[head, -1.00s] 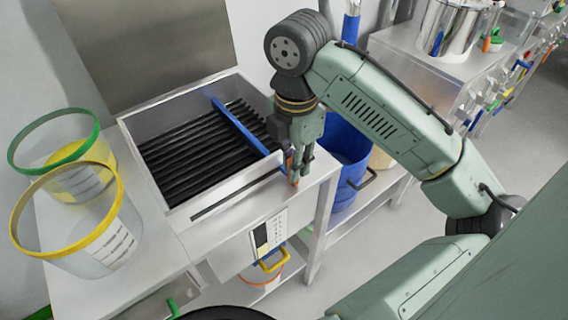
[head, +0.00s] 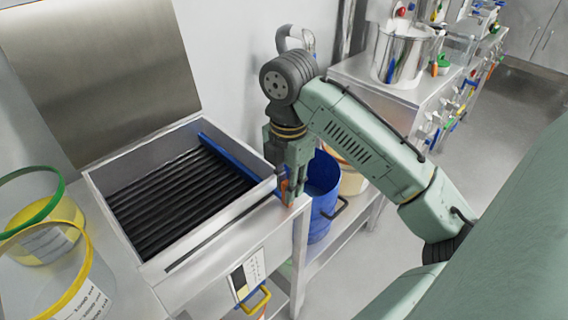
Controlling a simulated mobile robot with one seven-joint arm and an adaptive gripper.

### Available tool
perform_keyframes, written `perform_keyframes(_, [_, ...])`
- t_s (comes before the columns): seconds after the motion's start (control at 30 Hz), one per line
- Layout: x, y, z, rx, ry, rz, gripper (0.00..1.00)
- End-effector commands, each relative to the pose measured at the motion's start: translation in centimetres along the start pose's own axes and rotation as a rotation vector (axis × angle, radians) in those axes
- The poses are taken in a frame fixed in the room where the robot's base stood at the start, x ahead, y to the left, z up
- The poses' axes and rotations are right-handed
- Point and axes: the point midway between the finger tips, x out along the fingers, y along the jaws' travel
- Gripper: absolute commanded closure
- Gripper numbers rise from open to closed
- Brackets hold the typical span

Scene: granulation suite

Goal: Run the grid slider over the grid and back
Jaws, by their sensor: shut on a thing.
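The grid (head: 175,195) is a row of dark bars in an open steel box (head: 232,219) with its lid raised behind. The grid slider is a blue bar (head: 226,154) across the grid at its right end, close along the right wall of the box. My gripper (head: 287,196) points down just outside the right front corner of the box. It is shut on the slider's orange handle (head: 284,189), mostly hidden between the fingers. The link between handle and bar is hidden by my gripper and the box wall.
Clear tubs with a green rim (head: 58,190) and a yellow rim (head: 78,285) stand left of the box. A steel pot (head: 400,58) is on the back counter. The floor at right is clear.

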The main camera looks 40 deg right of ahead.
Motion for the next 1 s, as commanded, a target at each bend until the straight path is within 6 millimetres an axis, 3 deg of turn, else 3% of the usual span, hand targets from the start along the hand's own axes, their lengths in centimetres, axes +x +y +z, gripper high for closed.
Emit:
perform_keyframes(0.1, [-0.2, 0.2, 0.1, 0.002, -0.005, 0.009, 1.0])
perform_keyframes(0.13, [-0.2, 0.2, 0.1, 0.002, -0.005, 0.009, 0.8])
perform_keyframes(0.47, [-0.1, 0.1, 0.1, 0.002, -0.003, 0.004, 0.58])
perform_keyframes(0.77, [-0.2, 0.0, 0.1, 0.002, -0.003, 0.002, 0.57])
perform_keyframes(1.0, [-3.5, 0.0, 0.2, 0.003, -0.008, 0.002, 0.57])
